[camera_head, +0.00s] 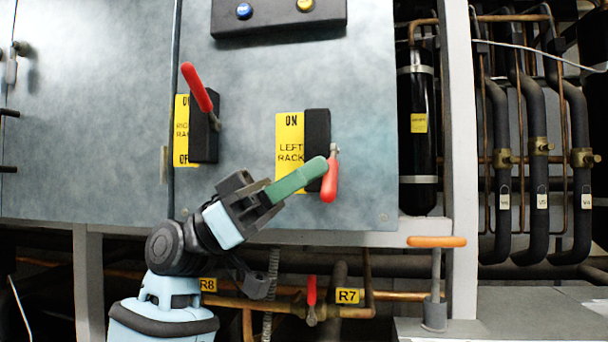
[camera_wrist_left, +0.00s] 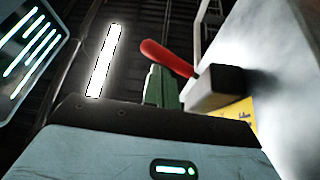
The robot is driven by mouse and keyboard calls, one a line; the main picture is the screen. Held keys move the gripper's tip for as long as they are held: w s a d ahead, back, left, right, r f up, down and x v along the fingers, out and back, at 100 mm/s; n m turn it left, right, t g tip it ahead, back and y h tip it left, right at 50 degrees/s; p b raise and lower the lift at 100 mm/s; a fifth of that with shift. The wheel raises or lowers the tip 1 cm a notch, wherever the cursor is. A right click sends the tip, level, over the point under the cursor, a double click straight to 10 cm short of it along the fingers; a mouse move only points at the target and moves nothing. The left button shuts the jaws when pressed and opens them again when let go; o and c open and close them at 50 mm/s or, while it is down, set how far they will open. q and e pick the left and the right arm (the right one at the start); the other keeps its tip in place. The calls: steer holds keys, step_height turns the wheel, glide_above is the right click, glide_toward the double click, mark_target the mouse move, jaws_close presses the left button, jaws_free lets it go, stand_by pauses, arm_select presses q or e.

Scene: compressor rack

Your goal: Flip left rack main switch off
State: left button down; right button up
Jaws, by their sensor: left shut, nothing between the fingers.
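The left rack main switch is a black block (camera_head: 317,130) with a red-handled lever (camera_head: 329,182), beside a yellow label (camera_head: 289,135) reading ON and LEFT RACK. The lever hangs down; the label's lower end is covered by my gripper. My left gripper (camera_head: 318,168) has green fingers, shut and empty, with tips just left of the lever, in front of the block. I cannot tell whether they touch the lever. In the left wrist view, the green fingers (camera_wrist_left: 160,86) show close to the red lever (camera_wrist_left: 165,56) and black block (camera_wrist_left: 214,88). My right gripper is not in view.
The right rack switch's red lever (camera_head: 197,88) points up, left of the left rack switch. A button box (camera_head: 278,15) is above. Below are copper pipes, a small red valve handle (camera_head: 311,291) and an orange valve handle (camera_head: 436,242). Dark pipes (camera_head: 540,150) stand at right.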

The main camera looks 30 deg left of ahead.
arm_select(q)
steer(key=shift+f, duration=0.1)
steer(key=b+v, duration=0.1)
steer(key=v, duration=0.6)
steer(key=shift+a, duration=0.4)
steer(key=shift+f, duration=0.1)
